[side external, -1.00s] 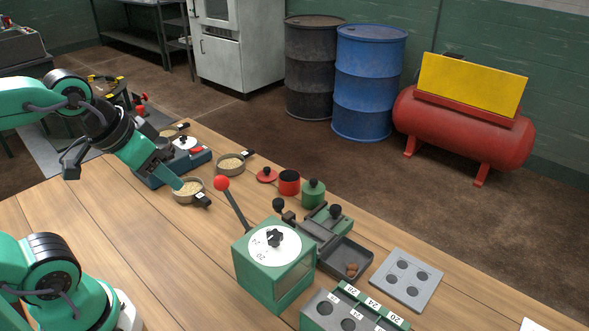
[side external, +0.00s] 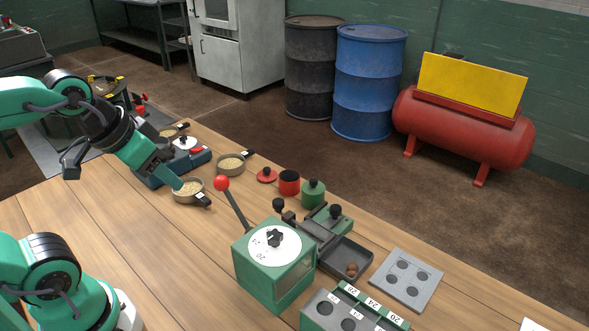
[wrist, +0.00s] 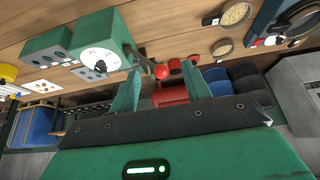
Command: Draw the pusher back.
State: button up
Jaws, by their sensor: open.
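A small green device (side external: 322,222) with black knobs stands mid-table. Its black knob (side external: 335,211) seems to belong to the pusher, but I cannot tell the part for sure. A dark tray (side external: 366,256) with brown balls (side external: 352,269) adjoins its front right. My gripper (side external: 176,183) is at the left, beside or above a pan of grain, well away from the device. In the wrist view, my gripper (wrist: 161,92) shows two separated green fingers with nothing held between them.
A green box (side external: 272,262) with a white dial and red-balled lever (side external: 222,183) stands in front of the device. A red cup (side external: 289,182) and green pot (side external: 313,193) stand behind it. A grey plate (side external: 407,279) lies right. Bare table (side external: 130,225) is at left.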

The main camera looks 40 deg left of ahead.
aim_at(278, 201)
jog(key=w+m+g, duration=0.1)
jog(key=w, duration=0.3)
jog(key=w+d+m+g, duration=0.1)
jog(key=w+m, duration=0.1)
jog(key=w, duration=0.2)
jog(key=w+d+m, duration=0.1)
jog(key=w, duration=0.3)
jog(key=shift+f+m+g, duration=0.25)
jog(key=shift+m+g, duration=0.05)
jog(key=shift+g, duration=0.1)
jog(key=w+d+f+m+g, duration=0.1)
jog(key=w+f, duration=0.2)
jog(key=w+d+f+m+g, duration=0.1)
jog(key=w+f+m, duration=0.1)
jog(key=w+f, duration=0.1)
jog(key=w+d+f+m, duration=0.1)
jog(key=w+f, duration=0.2)
jog(key=w, duration=0.2)
jog(key=shift+d+f+g, duration=0.1)
jog(key=shift+d+g, duration=0.05)
jog(key=shift+g, duration=0.25)
jog(key=shift+f, duration=3.9)
